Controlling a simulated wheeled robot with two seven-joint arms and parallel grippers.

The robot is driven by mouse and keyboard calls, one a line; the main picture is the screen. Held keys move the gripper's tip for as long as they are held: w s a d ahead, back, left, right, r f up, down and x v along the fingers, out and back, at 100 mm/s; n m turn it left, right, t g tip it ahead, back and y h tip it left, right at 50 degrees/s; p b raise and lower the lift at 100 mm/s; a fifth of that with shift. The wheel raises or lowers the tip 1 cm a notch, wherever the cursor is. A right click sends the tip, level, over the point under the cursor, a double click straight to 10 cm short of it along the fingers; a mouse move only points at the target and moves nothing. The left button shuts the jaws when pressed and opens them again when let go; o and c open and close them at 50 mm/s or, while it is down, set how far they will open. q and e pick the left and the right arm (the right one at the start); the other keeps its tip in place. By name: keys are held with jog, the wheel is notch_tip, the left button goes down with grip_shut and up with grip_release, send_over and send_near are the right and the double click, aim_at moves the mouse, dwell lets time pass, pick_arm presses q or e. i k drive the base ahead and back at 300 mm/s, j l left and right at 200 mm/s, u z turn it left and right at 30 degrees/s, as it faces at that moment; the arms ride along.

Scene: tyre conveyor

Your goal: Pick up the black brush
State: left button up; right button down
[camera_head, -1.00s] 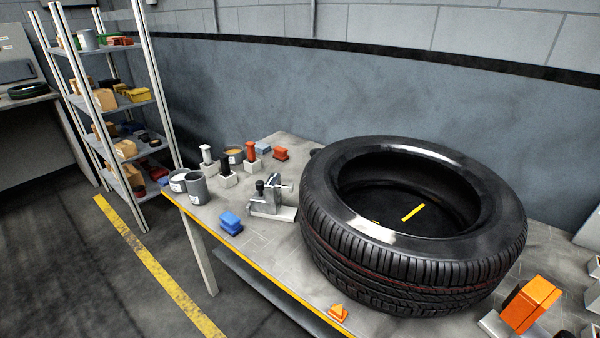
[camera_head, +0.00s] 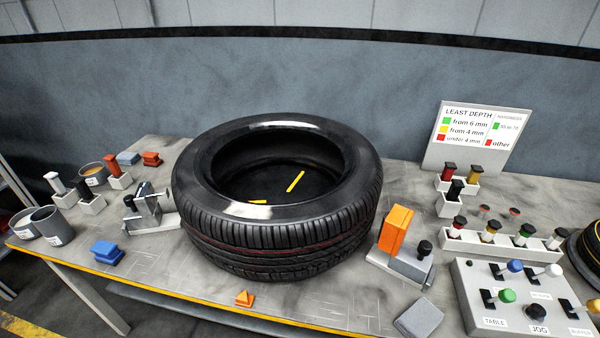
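No gripper of mine is in view. I cannot tell for certain which item is the black brush. A black-handled upright tool (camera_head: 83,188) stands in a small white holder (camera_head: 93,205) at the left of the table, between a white-handled tool (camera_head: 54,182) and a red-handled one (camera_head: 111,164). Another black-handled tool (camera_head: 456,188) stands in a white holder at the right, below the sign. Their lower ends are hidden in the holders.
A large tyre (camera_head: 280,240) lies flat mid-table. Grey pots (camera_head: 52,226), a metal clamp-like device (camera_head: 146,207) and a blue block (camera_head: 107,253) are left of it. An orange-topped device (camera_head: 396,229), a control panel (camera_head: 470,300) and a sign (camera_head: 475,140) are at the right.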

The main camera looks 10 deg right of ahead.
aim_at(80, 182)
jog(key=u, duration=1.25)
jog(key=i+j+z, duration=0.75)
jog(key=j+z, duration=0.2)
jog(key=j, duration=0.35)
jog(key=i+j+z, duration=0.2)
jog(key=j+z, duration=0.25)
jog(key=j, duration=0.35)
jog(key=i+j+z, duration=0.1)
jog(key=j+z, duration=0.4)
jog(key=j, duration=0.35)
jog(key=k+j+z, duration=0.1)
jog(key=j+z, duration=0.35)
jog(key=j, duration=0.4)
